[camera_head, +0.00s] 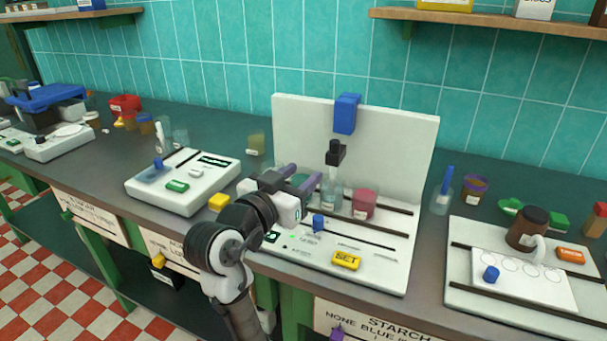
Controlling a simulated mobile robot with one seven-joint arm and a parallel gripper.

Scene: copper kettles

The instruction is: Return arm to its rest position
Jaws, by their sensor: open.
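My arm reaches up from the bottom of the head view over the counter's front edge. My gripper (304,180) is at its end, in front of the white upright panel (400,145). Its two grey-purple fingers are apart and point towards a clear glass vessel (329,190) under a black nozzle (335,153). I cannot tell whether the fingers touch the vessel or stand around it. A beaker with dark pink contents (364,203) stands just right of it. The gripper's body hides part of the white base board (385,268).
A white device (205,185) stands left of my arm, with a yellow block (219,202) near it. A yellow SET block (346,260) and a blue knob (318,222) are close on the board. A brown jar (527,228) stands right. A shelf (490,18) hangs above.

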